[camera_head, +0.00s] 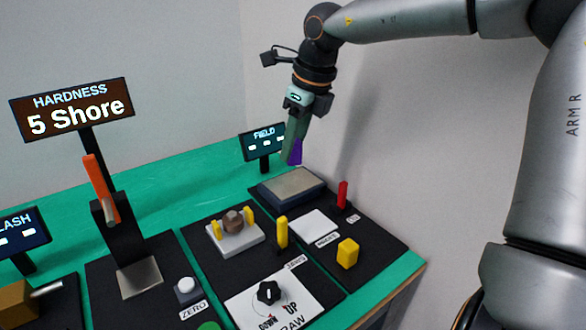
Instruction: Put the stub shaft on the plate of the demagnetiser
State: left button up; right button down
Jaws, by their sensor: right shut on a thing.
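My right gripper (295,145) points down in the upper middle of the head view. It is shut on a small purple piece (296,152), which seems to be the stub shaft; the fingers hide much of it. The piece is in the air, above and close to the demagnetiser's plate (292,185) in the picture. This is a flat grey plate on a dark blue base, beside the FIELD display (263,143). The gap between piece and plate is hard to judge. My left gripper is not in view.
A red post (342,194) and a white label pad (315,228) stand in front of the plate. A yellow block (347,253), a yellow post (281,232) and a white fixture with a brown part (232,222) are nearer. The HARDNESS stand (104,200) is at left.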

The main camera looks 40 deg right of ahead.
jog(key=w+d+f, duration=0.1)
jog(key=w+f, duration=0.1)
jog(key=w+d+f, duration=0.4)
jog(key=f, duration=0.1)
jog(key=shift+w+d, duration=0.15)
jog(key=shift+d, duration=0.1)
jog(key=x, duration=0.3)
jog(key=shift+s+d+f+b, duration=0.2)
jog(key=shift+d+f+b, duration=0.1)
jog(key=shift+f+b, duration=0.1)
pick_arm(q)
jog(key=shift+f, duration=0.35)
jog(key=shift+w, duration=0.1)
pick_arm(e)
jog(key=shift+f, duration=0.15)
jog(key=c, duration=0.5)
grip_release()
jog(key=shift+c, duration=0.2)
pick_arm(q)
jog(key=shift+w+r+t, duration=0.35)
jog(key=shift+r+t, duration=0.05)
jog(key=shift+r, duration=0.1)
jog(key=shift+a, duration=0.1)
